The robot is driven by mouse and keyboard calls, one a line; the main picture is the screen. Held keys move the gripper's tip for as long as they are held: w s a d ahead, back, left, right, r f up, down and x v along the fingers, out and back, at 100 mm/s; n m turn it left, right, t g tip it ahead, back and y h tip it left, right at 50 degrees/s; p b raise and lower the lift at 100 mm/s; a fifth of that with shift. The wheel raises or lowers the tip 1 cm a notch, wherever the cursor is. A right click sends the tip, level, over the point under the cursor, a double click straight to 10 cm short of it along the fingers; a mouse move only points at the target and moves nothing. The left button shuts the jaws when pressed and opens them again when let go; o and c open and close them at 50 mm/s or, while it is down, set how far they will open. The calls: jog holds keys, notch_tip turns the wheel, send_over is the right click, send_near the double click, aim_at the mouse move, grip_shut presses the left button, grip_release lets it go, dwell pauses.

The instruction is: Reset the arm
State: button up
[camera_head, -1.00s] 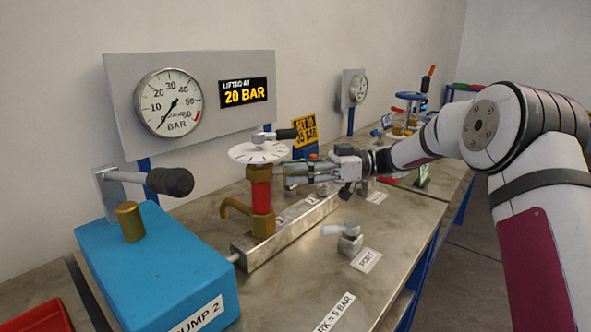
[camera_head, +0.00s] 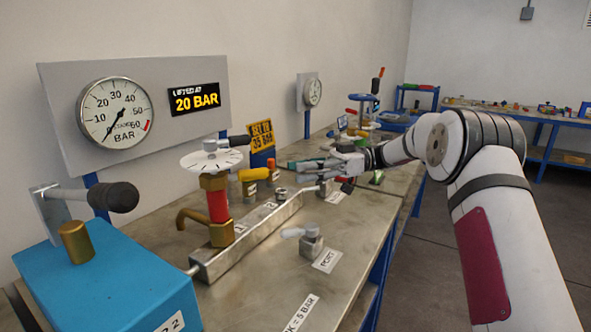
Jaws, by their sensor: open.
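My gripper (camera_head: 305,166) is open and empty in the head view. It hangs above the bench (camera_head: 330,275), near the far end of the steel manifold block (camera_head: 247,233). It is apart from the red and brass valve (camera_head: 217,200) with the white marked dial (camera_head: 212,161) on top and a black-gripped lever. My arm reaches in from the right.
A round gauge (camera_head: 115,112) and a "20 BAR" display (camera_head: 194,99) sit on a grey panel. A blue pump box (camera_head: 105,290) with a black-handled lever stands front left. A small port valve (camera_head: 311,240) is on the bench. A yellow "35 BAR" sign (camera_head: 262,136) stands behind. Open floor lies right.

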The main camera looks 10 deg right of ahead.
jog(key=w+a+r+m+t+h+p, duration=0.1)
jog(key=w+r+m+t+h+p, duration=0.15)
jog(key=r+t, duration=0.65)
jog(key=w+a+r+m+t+h+p, duration=0.1)
jog(key=w+r+m+t, duration=0.3)
jog(key=r+t, duration=0.5)
jog(key=s+d+r+m+t+h+p, duration=0.3)
jog(key=s+d+r+m+h, duration=0.45)
jog(key=d+h, duration=0.2)
jog(key=s+d+f+m+g+h+p, duration=0.1)
jog(key=s+d+f+m+g+h, duration=0.15)
jog(key=s, duration=0.65)
jog(key=s+d+f+m+g+h+p, duration=0.1)
jog(key=s+d+f+m+g+h, duration=0.2)
jog(key=s, duration=0.5)
jog(key=s+a+f+g+p, duration=0.1)
jog(key=s+f+g, duration=0.2)
jog(key=s, duration=1)
jog(key=s+a+f+g+p, duration=0.1)
jog(key=s+f+g, duration=0.3)
jog(key=s+f, duration=0.5)
jog(key=s+y, duration=0.1)
jog(key=s, duration=0.3)
jog(key=shift+s+a+f+p, duration=0.2)
jog(key=shift+s+a+p, duration=0.15)
jog(key=shift+a+p, duration=0.05)
